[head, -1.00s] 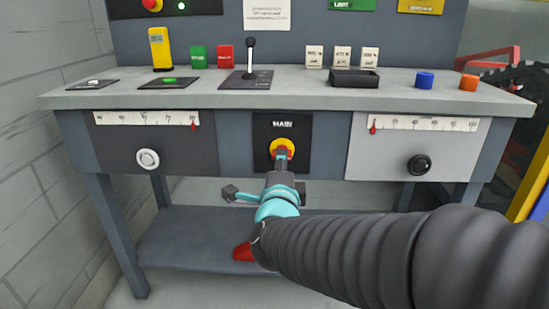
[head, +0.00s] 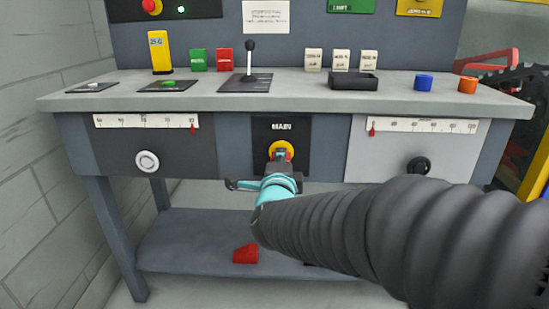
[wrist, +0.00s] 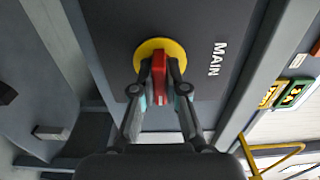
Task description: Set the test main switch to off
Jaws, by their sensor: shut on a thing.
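The main switch is a red handle (wrist: 158,72) on a yellow disc (wrist: 146,50), set in a dark panel (head: 301,142) lettered MAIN under the bench top. In the head view the yellow disc (head: 290,147) shows just beyond my gripper (head: 279,160). In the wrist view my gripper (wrist: 160,80) has one finger on each side of the red handle and is shut on it. The handle appears to run roughly along the direction of the lettering there. The fingers hide parts of its sides.
The bench top (head: 300,98) carries a black lever (head: 249,60), a black tray (head: 353,83) and blue and orange knobs (head: 424,82). Slider scales with knobs flank the panel, a white one (head: 147,161) and a black one (head: 419,166). A red block (head: 245,254) lies on the lower shelf.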

